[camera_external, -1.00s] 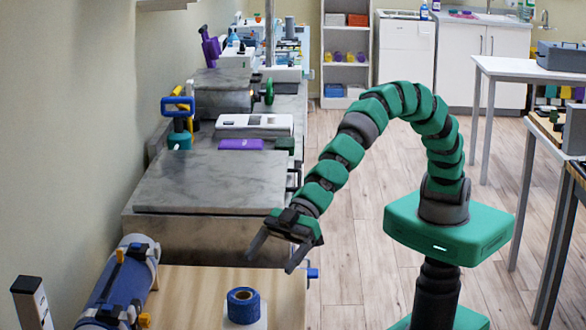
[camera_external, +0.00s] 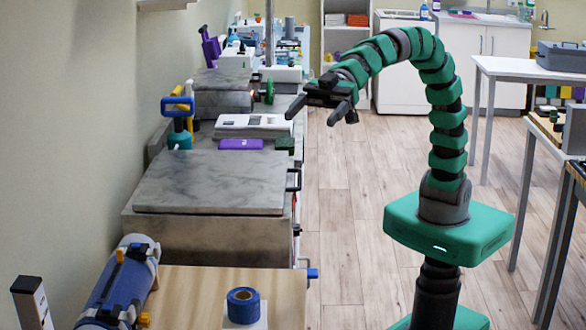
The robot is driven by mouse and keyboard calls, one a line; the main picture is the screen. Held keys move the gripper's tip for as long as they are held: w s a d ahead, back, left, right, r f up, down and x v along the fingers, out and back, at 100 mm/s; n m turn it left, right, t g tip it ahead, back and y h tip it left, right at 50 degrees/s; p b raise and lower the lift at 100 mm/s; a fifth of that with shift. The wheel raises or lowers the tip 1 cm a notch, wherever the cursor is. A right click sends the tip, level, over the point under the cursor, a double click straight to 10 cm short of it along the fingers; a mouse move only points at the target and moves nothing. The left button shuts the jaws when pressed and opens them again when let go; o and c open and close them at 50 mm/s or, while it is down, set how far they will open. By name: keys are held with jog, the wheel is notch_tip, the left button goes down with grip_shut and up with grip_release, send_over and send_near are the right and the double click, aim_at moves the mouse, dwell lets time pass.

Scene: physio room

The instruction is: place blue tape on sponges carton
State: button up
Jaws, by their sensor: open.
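The blue tape (camera_external: 243,306) is a dark blue roll lying flat at the bottom of the view. It sits on top of a small white block-like thing (camera_external: 262,322) on the wooden board. This white thing may be the sponges carton, but no label shows and the frame edge cuts it off. My gripper (camera_external: 314,117) is open and empty. It is raised well above and behind the tape, clear of it, with its fingers pointing down over the right edge of the bench.
A blue-grey cylinder device (camera_external: 118,285) lies left of the tape. A grey stone-like slab (camera_external: 210,182) stands behind the wooden board (camera_external: 190,290). A purple block (camera_external: 240,144) and a white box (camera_external: 255,122) are farther back. Bare board surrounds the tape's left side.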

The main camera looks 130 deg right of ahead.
jog(key=s+d+r+m+h, duration=0.1)
jog(key=s+d+r+h, duration=0.1)
jog(key=s+r, duration=0.5)
jog(key=s+d+r+m+t+h, duration=0.1)
jog(key=s+d+r, duration=0.3)
jog(key=s+r, duration=0.4)
jog(key=s, duration=0.6)
jog(key=shift+s+d+h, duration=0.2)
jog(key=shift+d+h, duration=0.15)
jog(key=shift+h, duration=0.05)
notch_tip(320, 180, up, 4)
jog(key=p, duration=0.3)
jog(key=shift+f+p, duration=0.2)
jog(key=shift+p, duration=0.1)
